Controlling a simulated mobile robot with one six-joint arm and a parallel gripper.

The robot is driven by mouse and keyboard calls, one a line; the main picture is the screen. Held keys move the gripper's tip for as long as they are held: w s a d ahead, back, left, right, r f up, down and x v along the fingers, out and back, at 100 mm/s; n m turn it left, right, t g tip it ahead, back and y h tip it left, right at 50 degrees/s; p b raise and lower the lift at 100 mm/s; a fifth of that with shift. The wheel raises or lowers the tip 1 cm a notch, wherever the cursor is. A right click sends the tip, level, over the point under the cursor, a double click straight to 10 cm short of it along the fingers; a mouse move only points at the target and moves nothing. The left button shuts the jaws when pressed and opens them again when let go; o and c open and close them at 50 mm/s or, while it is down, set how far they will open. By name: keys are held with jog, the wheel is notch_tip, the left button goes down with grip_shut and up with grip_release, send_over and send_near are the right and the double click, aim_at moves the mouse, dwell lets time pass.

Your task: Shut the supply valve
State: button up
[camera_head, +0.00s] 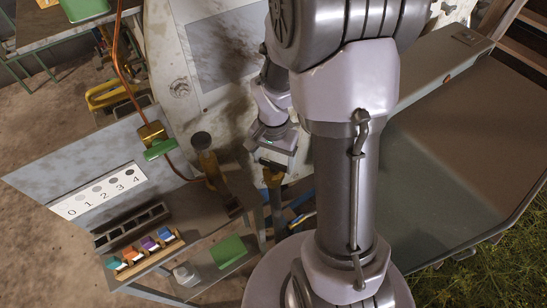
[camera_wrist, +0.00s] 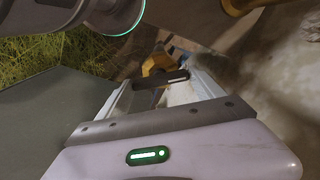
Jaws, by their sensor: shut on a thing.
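My gripper (camera_head: 273,162) hangs left of my arm in the head view, pointing down at a brass fitting (camera_head: 273,179). In the wrist view my gripper (camera_wrist: 170,78) has its two fingers closed on a dark bar-shaped handle (camera_wrist: 165,80). A brass body (camera_wrist: 156,64) shows just beyond this handle. It appears to be the supply valve, but the fingers hide much of it and I cannot tell the handle's angle to the pipe. Another brass valve with a green handle (camera_head: 160,148) sits on a copper pipe, apart from my gripper.
A panel numbered 0 to 4 (camera_head: 98,192) stands behind. A brass cylinder (camera_head: 206,160) stands left of my gripper. A grey flat surface (camera_head: 455,160) lies right of my arm.

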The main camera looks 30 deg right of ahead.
aim_at(274, 163)
jog(key=n+p, duration=0.2)
jog(key=n, duration=0.4)
jog(key=shift+r, duration=0.1)
jog(key=n+p, duration=0.1)
jog(key=n, duration=0.4)
jog(key=shift+n, duration=0.3)
dwell(0.4)
jog(key=o, duration=1.4)
jog(key=shift+c, duration=0.2)
notch_tip(274, 163, up, 17)
jog(key=p, duration=0.7)
